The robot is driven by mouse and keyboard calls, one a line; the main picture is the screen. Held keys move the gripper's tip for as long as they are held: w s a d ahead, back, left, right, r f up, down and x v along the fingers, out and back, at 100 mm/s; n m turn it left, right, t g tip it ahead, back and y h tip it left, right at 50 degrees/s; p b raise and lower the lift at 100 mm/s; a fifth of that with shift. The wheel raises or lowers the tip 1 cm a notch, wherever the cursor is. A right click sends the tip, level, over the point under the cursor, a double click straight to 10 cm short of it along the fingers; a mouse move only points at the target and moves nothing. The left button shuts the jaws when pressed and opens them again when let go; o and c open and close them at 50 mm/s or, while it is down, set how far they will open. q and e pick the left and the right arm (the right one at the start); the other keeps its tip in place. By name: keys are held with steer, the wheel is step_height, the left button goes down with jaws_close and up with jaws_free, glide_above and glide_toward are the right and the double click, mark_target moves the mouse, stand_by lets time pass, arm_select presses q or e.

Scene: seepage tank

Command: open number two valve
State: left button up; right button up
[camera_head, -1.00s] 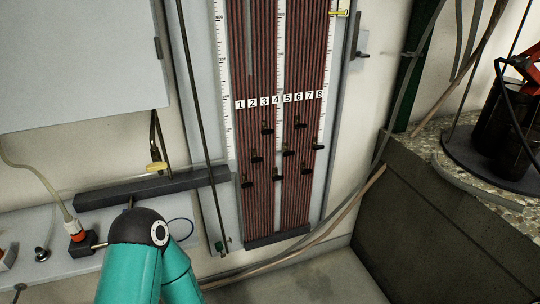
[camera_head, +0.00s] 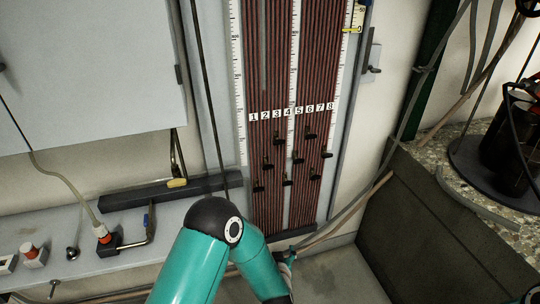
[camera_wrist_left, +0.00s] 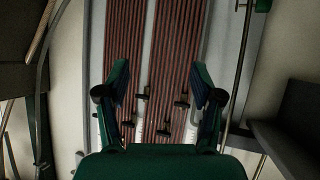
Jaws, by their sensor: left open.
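A tall panel of red and dark striped tubes (camera_head: 290,70) has number labels 1 to 8 in a row. Several small black valve handles sit below the labels at staggered heights. The handle under label two, the number two valve (camera_head: 267,165), is at middle height. In the left wrist view my left gripper (camera_wrist_left: 159,75) is open and empty, its two fingers spread before the tubes. Several black handles show between and beyond the fingers; I cannot tell which is number two there.
A dark bar (camera_head: 170,191) lies left of the panel. A black block valve (camera_head: 117,240) with a red fitting sits on the lower left ledge. Hoses run along the panel's right side.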

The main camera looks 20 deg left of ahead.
arm_select(q)
steer(key=w+d+r+n+t+y+p, duration=0.1)
steer(key=w+r+t+y+p, duration=0.15)
steer(key=r, duration=0.55)
steer(key=w+r+n+t+y+p, duration=0.15)
steer(key=r+y, duration=0.25)
steer(key=r, duration=0.5)
glide_toward(270, 168)
steer(key=x, duration=0.9)
steer(key=shift+a+g+b, duration=0.25)
steer(key=shift+g+b, duration=0.05)
steer(key=shift+b, duration=0.15)
arm_select(e)
step_height(270, 168, up, 5)
arm_select(q)
steer(key=shift+w+f+y, duration=0.15)
steer(key=shift+y, duration=0.1)
steer(key=shift+c, duration=0.2)
